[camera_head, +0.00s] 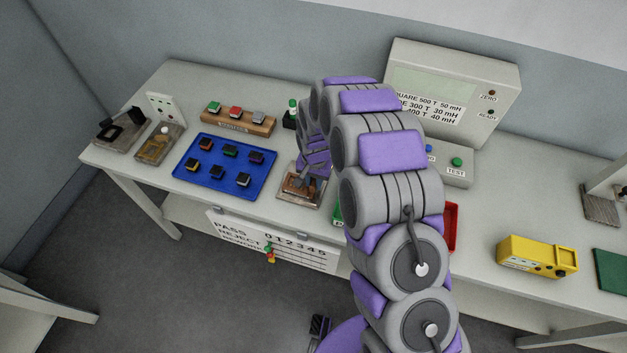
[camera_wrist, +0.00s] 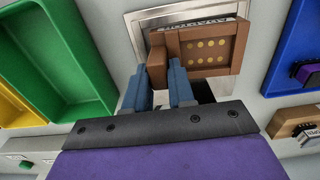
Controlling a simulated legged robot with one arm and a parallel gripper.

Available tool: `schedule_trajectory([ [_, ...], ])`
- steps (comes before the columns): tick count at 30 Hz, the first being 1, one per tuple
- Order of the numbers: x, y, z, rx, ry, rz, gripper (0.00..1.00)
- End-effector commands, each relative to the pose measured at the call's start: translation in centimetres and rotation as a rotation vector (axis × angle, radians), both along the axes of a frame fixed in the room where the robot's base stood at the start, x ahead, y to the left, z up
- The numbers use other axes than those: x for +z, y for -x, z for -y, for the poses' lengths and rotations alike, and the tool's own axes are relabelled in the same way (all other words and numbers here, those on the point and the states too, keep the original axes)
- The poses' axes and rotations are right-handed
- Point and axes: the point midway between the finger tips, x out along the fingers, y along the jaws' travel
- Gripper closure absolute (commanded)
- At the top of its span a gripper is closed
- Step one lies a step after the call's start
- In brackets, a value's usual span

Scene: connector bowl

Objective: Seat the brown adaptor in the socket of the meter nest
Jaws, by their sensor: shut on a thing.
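The brown adaptor (camera_wrist: 208,48) is a flat block with several gold contacts on its upward face and a brown upright part (camera_wrist: 156,66) at one side. My gripper (camera_wrist: 163,78) has its blue fingers shut on that upright part. The adaptor lies over the silver-framed meter nest (camera_wrist: 140,22); the socket is hidden beneath it, so I cannot tell whether it is seated. It looks slightly turned against the frame. In the head view the nest (camera_head: 288,195) stands at the table's front edge, with brown showing on it and my gripper (camera_head: 304,180) over it, partly hidden by my arm.
The blue tray (camera_head: 181,174) with several dark connectors lies just left of the nest. A wooden rack (camera_head: 240,124) with coloured blocks stands behind it. Green (camera_wrist: 70,60) and yellow (camera_wrist: 15,100) bins lie on the nest's other side. A meter (camera_head: 455,90) stands at the back.

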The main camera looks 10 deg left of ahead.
Motion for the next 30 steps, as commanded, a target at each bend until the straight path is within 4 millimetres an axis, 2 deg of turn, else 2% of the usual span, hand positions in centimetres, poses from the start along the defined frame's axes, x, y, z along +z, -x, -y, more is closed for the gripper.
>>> schedule_trajectory([
  [3, -0.1, 0.1, 0.1, 0.0, 0.004, -0.004, 1.0],
  [4, -0.1, 0.1, 0.1, 0.001, 0.004, -0.004, 0.75],
  [11, -0.1, 0.1, -0.2, 0.001, 0.007, -0.004, 0.53],
  [23, 0.6, 0.1, 0.0, 0.001, 0.003, -0.001, 0.51],
  [30, 3.7, 0.0, -0.1, 0.001, 0.0, 0.005, 0.51],
])
